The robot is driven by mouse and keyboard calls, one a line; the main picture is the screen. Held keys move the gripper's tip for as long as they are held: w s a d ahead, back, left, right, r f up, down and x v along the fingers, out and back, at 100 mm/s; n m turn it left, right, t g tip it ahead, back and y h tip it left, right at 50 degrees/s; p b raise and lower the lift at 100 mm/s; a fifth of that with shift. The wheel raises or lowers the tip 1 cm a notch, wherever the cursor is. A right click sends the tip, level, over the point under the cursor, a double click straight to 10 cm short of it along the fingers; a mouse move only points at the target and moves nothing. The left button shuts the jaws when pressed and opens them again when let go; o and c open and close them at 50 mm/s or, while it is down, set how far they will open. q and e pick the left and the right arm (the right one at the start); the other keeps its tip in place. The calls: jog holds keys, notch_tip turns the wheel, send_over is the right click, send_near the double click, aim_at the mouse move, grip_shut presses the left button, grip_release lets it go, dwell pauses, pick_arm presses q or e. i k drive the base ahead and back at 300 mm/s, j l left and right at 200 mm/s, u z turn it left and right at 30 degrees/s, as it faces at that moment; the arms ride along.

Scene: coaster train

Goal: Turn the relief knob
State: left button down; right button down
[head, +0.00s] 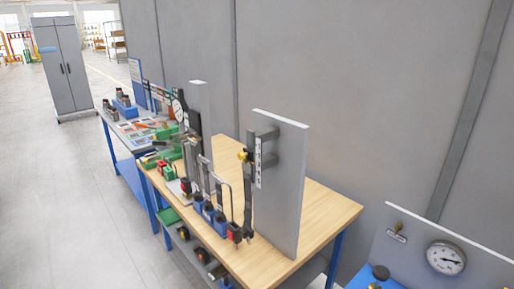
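No part labelled as the relief knob can be read in the head view. Neither of my grippers is in view.
A wooden-topped table (325,205) holds an upright grey board (283,180) and several small coloured devices. A second blue-framed bench (120,150) stands beyond it. A grey cabinet (65,65) is at the back left. The floor (60,200) at left is clear.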

aim_at(398, 227)
jog(key=z, duration=1.45)
